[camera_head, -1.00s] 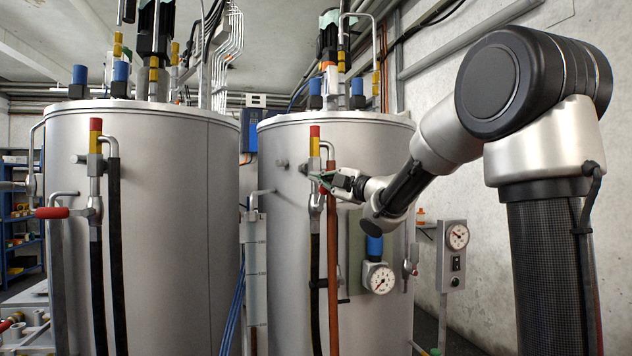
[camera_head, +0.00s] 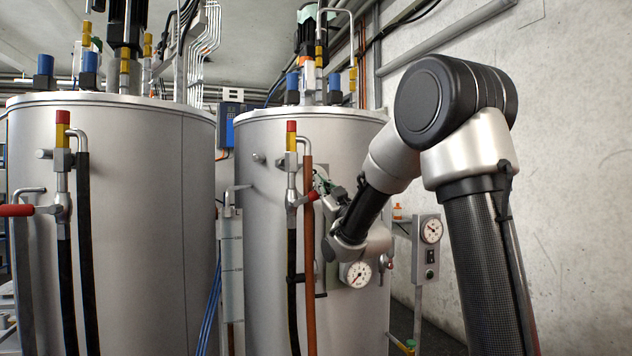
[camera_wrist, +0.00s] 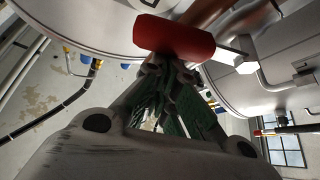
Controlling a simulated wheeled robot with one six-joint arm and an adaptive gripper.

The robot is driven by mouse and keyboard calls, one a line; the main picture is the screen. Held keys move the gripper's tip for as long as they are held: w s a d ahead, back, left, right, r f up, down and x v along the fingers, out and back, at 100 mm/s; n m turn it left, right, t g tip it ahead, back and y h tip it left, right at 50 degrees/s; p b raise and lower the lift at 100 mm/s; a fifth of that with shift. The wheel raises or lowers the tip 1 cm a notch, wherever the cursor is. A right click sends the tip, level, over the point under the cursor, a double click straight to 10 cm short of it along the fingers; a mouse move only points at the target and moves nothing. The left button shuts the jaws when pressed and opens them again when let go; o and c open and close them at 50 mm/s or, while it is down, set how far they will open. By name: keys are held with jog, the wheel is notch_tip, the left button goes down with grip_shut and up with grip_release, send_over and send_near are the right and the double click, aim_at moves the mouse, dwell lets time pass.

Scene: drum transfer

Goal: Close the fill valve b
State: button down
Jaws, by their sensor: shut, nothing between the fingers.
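The fill valve (camera_head: 292,188) on the right-hand tank has a metal body with a red and yellow top. Its red lever handle (camera_head: 307,198) points right, across the copper-coloured pipe. In the wrist view the red handle (camera_wrist: 174,38) lies crosswise just beyond the fingertips. My gripper (camera_head: 322,184) is beside the handle on its right, its green-padded fingers shut with nothing between them. In the wrist view the fingertips (camera_wrist: 163,66) seem close against or just below the handle; I cannot tell whether they touch it.
The left tank (camera_head: 150,220) carries a similar valve with a red handle (camera_head: 15,210) pointing left. A black hose and copper-coloured pipe (camera_head: 309,255) run down by the right valve. A pressure gauge (camera_head: 357,274) sits below my wrist. A gauge box (camera_head: 430,232) stands at right.

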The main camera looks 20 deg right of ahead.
jog(key=shift+d+f+m+t+h, duration=0.15)
jog(key=shift+f+m+h, duration=0.25)
jog(key=shift+m+h, duration=0.5)
jog(key=shift+d+f+m+t+h, duration=0.1)
jog(key=shift+d+f+m+h, duration=0.35)
jog(key=shift+m, duration=0.8)
jog(key=shift+d+f+m+t+h, duration=0.1)
jog(key=shift+f+m+h, duration=0.3)
jog(key=shift+m+h, duration=0.6)
jog(key=shift+r, duration=0.1)
